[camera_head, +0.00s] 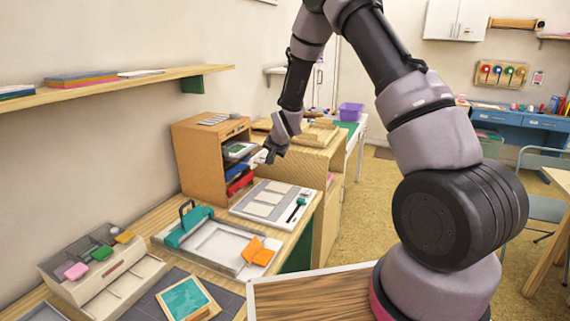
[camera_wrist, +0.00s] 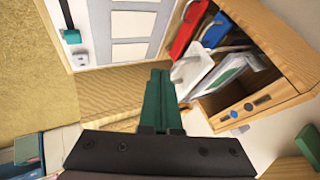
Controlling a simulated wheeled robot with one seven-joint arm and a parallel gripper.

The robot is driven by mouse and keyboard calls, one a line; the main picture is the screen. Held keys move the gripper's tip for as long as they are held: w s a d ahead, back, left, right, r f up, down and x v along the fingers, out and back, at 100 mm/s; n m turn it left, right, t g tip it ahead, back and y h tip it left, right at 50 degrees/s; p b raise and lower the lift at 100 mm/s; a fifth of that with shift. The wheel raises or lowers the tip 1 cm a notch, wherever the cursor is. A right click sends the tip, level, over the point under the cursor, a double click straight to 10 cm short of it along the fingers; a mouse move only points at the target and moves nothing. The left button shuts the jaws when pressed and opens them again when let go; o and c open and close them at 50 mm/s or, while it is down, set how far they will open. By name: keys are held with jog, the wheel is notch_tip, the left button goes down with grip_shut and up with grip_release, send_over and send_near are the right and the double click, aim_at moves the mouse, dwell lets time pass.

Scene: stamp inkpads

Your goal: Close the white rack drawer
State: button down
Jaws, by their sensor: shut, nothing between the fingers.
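The wooden rack (camera_head: 190,160) stands against the wall and also shows in the wrist view (camera_wrist: 265,40). Its white drawer (camera_head: 258,157) sticks out of the open front, farther than the red and blue ones. In the wrist view the white drawer (camera_wrist: 188,72) lies just right of my fingertips. My gripper (camera_head: 270,154) is in front of the rack, beside the white drawer's front end. In the wrist view my gripper (camera_wrist: 160,72) has its green fingers together and empty. I cannot tell whether they touch the drawer.
Red (camera_wrist: 187,28) and blue (camera_wrist: 213,33) drawers sit beside the white one. A white board (camera_head: 270,203) lies in front of the rack. A teal-handled press (camera_head: 190,228) and a white organizer (camera_head: 90,262) stand nearer. A wooden cabinet (camera_head: 308,172) stands to the right.

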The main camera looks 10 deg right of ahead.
aim_at(240, 156)
jog(key=w+a, duration=0.2)
jog(key=a, duration=0.1)
jog(key=w+a, duration=0.2)
jog(key=a, duration=0.1)
jog(key=w+a, duration=0.2)
jog(key=a, duration=0.2)
jog(key=shift+w, duration=0.4)
jog(key=shift+w+a, duration=0.1)
jog(key=shift+a, duration=0.15)
jog(key=shift+a+r, duration=0.1)
jog(key=shift+r, duration=0.05)
